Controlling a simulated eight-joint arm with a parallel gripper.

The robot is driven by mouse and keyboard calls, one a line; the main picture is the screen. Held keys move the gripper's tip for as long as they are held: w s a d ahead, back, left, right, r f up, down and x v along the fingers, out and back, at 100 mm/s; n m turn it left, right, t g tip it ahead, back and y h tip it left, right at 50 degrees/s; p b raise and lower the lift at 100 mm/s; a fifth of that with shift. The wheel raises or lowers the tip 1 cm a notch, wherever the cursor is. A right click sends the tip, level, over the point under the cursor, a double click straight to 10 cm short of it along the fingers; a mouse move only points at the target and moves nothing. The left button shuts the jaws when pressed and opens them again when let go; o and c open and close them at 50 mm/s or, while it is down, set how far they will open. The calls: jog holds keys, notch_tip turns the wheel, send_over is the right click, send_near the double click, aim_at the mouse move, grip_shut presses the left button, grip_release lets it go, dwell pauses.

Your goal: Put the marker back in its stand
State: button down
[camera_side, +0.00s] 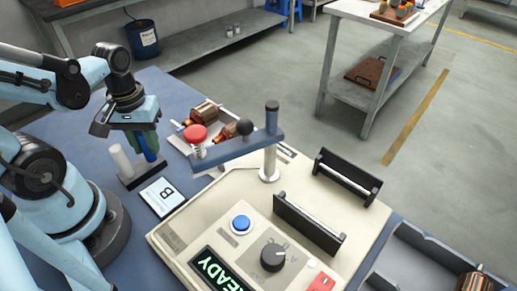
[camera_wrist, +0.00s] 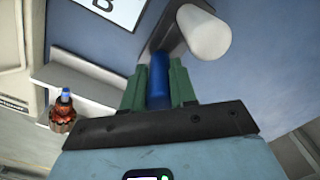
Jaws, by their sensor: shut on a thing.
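The blue marker (camera_side: 150,156) is upright between the green fingers of my gripper (camera_side: 146,143), which is shut on it. In the wrist view the marker (camera_wrist: 160,83) shows between both fingers. The dark stand (camera_side: 141,179) is directly below, with a white cylinder (camera_side: 121,160) standing at its left end. The marker's lower end is at the right part of the stand. I cannot tell how deep it sits or whether it touches bottom. In the wrist view the stand (camera_wrist: 168,32) shows behind the marker, beside the white cylinder (camera_wrist: 205,35).
A card marked B (camera_side: 162,197) lies in front of the stand. The cream winding machine (camera_side: 185,235) stands to the right, with a lever arm (camera_side: 238,144) and a red knob (camera_side: 196,132). A tray (camera_side: 180,141) with copper-wound armatures is behind. A grey bin (camera_side: 415,255) is at lower right.

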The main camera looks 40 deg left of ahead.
jog(key=c, duration=0.8)
grip_release()
jog(key=shift+r, duration=0.15)
jog(key=shift+r, duration=5.9)
jog(key=shift+w+d+r+m+t, duration=0.15)
jog(key=shift+w+d+m+t, duration=1)
jog(key=shift+w, duration=0.55)
jog(key=shift+w+d+r+m+t, duration=0.1)
jog(key=shift+w+d+m+t, duration=0.7)
jog(key=shift+w+m+t, duration=0.65)
jog(key=shift+w+d+r+m+t, duration=0.15)
jog(key=shift+w+d+m+t, duration=0.85)
jog(key=shift+w+m, duration=0.75)
